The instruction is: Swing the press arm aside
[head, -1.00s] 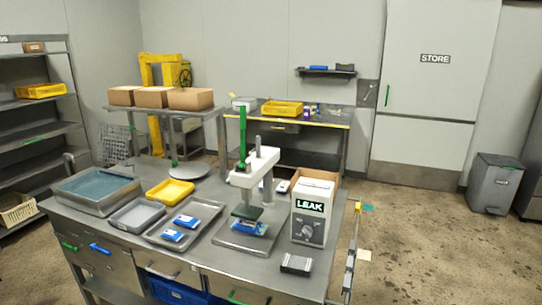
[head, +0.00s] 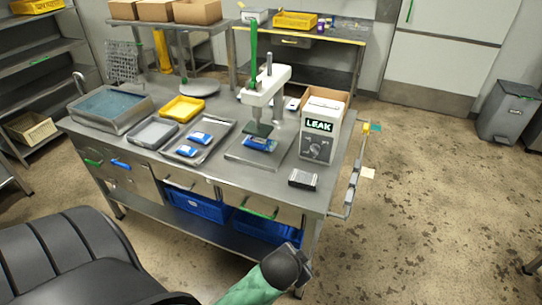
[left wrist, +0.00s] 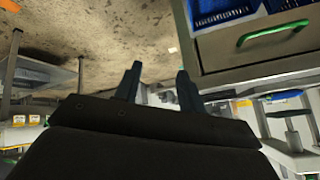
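The press has a white arm (head: 266,86) with a tall green lever (head: 253,50) standing upright. The arm reaches from a grey post at its rear right over a metal plate (head: 240,153). Its dark green foot (head: 257,129) is directly over a blue packet (head: 259,145) and appears to touch it. My left gripper (left wrist: 158,75) is open and empty in the left wrist view, its two dark fingers apart, away from the press. In the head view a green and dark part of my arm shows low in front of the table; its fingers are not clear there. My right gripper is not in view.
A white LEAK box (head: 319,128) stands right of the press, with a small dark block (head: 302,180) before it. A tray (head: 216,126) with blue packets is left. Drawer handles and a side rail (head: 352,180) stick out.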

